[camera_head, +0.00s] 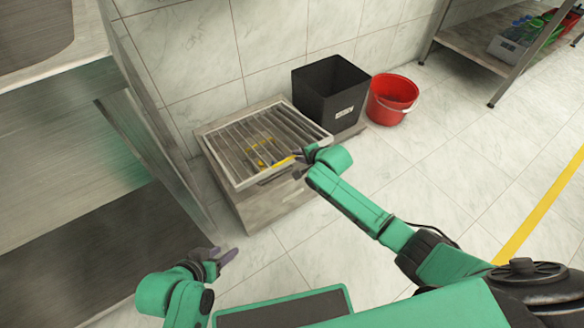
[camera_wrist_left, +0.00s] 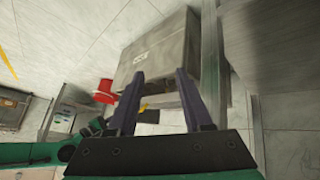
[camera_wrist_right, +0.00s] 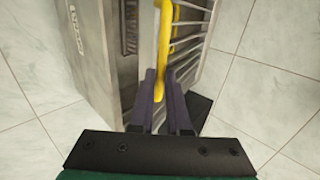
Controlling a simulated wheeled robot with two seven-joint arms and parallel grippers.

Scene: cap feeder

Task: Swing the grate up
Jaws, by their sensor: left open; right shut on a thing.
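The grate (camera_head: 238,184) is a pale metal frame with parallel bars on top of a low metal box (camera_head: 262,207). It looks lying or nearly lying over the box; I cannot tell whether it is slightly raised. A yellow handle (camera_head: 283,161) sits at its front edge. My right gripper (camera_head: 302,155) is shut on the yellow handle, which also shows between its fingers in the right wrist view (camera_wrist_right: 163,50). My left gripper (camera_head: 230,258) is open and empty, apart from the grate, in front of the box. Its spread fingers show in the left wrist view (camera_wrist_left: 160,100).
A black bin (camera_head: 328,90) stands behind the grate at the right, with a red bucket (camera_head: 391,98) beside it. A metal shelf unit (camera_head: 110,140) stands close on the left. Another rack (camera_head: 490,50) is at the back right. The tiled floor at right is clear.

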